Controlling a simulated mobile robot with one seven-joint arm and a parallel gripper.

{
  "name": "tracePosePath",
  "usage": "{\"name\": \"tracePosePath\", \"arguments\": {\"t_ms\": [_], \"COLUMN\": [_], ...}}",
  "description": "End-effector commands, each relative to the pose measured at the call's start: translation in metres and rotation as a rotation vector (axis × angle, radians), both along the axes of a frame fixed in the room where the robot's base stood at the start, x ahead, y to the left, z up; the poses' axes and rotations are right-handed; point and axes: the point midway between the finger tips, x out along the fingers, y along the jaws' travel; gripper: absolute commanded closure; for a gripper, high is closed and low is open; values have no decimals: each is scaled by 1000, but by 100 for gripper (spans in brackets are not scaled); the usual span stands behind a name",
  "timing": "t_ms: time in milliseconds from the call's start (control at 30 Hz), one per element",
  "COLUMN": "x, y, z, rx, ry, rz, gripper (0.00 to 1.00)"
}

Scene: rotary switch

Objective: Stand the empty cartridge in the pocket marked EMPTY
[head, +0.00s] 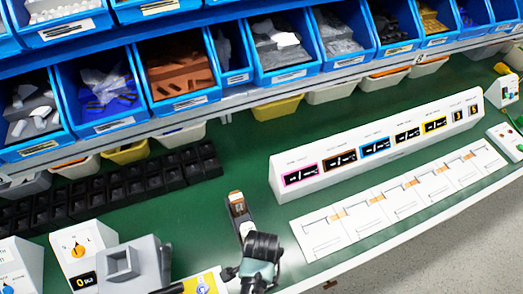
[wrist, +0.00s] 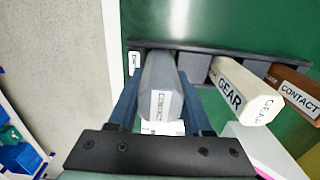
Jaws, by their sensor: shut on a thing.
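My gripper (wrist: 160,92) is shut on a grey cartridge (wrist: 160,75) in the wrist view, with one blue finger on each side of it. The cartridge's white label carries sideways lettering too small to read surely. The cartridge's far end meets a dark rack (wrist: 225,48); whether it is seated there I cannot tell. A small white tag, unreadable, is at the rack's left end. In the head view my gripper (head: 247,232) is at the near end of the rack and covers the held cartridge. No pocket marked EMPTY can be read.
A white cartridge lettered GEAR (wrist: 240,92) and a brown one lettered CONTACT (wrist: 295,90) stand to the right of the held one. A white label panel (head: 380,145) and white tray row (head: 395,210) lie right. A grey fixture (head: 135,262) and dial box (head: 80,250) stand left.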

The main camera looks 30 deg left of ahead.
Motion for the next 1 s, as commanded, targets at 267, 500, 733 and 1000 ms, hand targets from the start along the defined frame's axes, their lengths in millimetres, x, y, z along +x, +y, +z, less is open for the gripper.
{"name": "tracePosePath", "arguments": {"t_ms": [267, 500, 733, 1000], "x": [0, 0, 0, 1], "y": [0, 0, 0, 0], "z": [-3, -3, 2, 41], "rx": [0, 0, 0, 1], "ry": [0, 0, 0, -5], "rz": [0, 0, 0, -1], "gripper": [41, 20, 20, 20]}}
